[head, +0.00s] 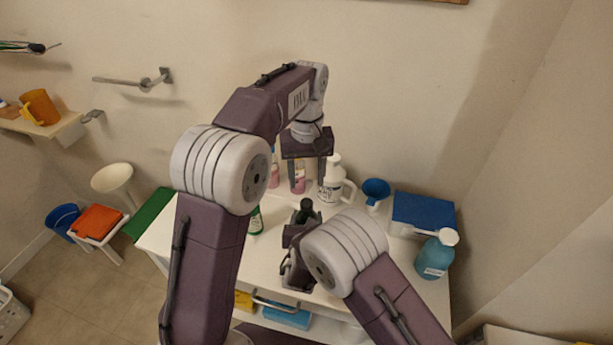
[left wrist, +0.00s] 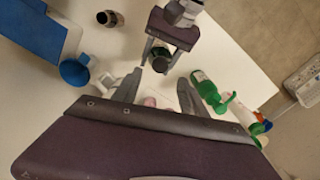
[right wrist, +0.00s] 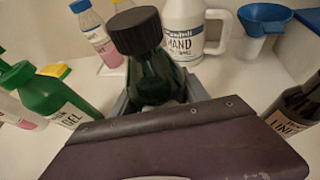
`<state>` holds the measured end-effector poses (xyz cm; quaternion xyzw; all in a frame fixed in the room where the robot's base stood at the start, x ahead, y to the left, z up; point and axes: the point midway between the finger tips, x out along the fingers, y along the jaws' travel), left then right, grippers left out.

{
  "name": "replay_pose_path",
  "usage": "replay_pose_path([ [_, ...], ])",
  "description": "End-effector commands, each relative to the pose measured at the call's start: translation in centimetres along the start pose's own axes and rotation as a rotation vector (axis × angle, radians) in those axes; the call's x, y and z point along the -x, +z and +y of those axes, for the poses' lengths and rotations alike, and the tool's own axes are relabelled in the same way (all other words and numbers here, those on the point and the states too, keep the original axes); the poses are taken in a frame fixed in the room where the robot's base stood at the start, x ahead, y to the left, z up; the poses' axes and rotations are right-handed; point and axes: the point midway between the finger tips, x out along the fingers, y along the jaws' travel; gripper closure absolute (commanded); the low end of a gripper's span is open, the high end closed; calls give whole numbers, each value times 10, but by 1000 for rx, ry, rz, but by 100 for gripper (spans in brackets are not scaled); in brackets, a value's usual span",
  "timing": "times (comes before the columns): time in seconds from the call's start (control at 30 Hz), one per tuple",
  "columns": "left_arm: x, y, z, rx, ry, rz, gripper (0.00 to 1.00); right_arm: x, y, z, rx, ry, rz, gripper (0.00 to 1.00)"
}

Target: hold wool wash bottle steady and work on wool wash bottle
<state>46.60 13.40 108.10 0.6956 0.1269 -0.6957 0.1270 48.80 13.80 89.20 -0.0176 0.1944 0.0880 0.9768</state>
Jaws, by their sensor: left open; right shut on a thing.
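A dark green bottle with a black cap, which I take as the wool wash bottle, stands upright between the jaws of my right gripper (head: 301,232). Its cap (head: 305,207) shows in the head view. In the right wrist view the bottle (right wrist: 154,75) fills the middle; no label on it is readable. The cap also shows from above in the left wrist view (left wrist: 162,60). My left gripper (head: 309,178) points down above the table, open and empty. In the left wrist view its fingers (left wrist: 160,88) are spread, with the capped bottle beyond them.
The white table (head: 160,238) also carries a green gel bottle (right wrist: 45,100), a white jug (right wrist: 183,30), a blue funnel (head: 375,190), pink bottles (head: 298,180), a blue box (head: 424,212), a teal bottle (head: 436,256) and a dark labelled bottle (right wrist: 300,105). Several stand close around the grippers.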

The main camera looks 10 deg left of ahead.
Motion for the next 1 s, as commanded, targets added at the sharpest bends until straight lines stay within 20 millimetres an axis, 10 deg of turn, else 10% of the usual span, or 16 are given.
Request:
replay_pose_path([
  [0.63,-72,0,0,-2,-1,-3,50,0,1,0,0,0,-1,100],
  [1.0,-81,0,0,-2,0,0,50,0,1,0,-1,0,-1,100],
])
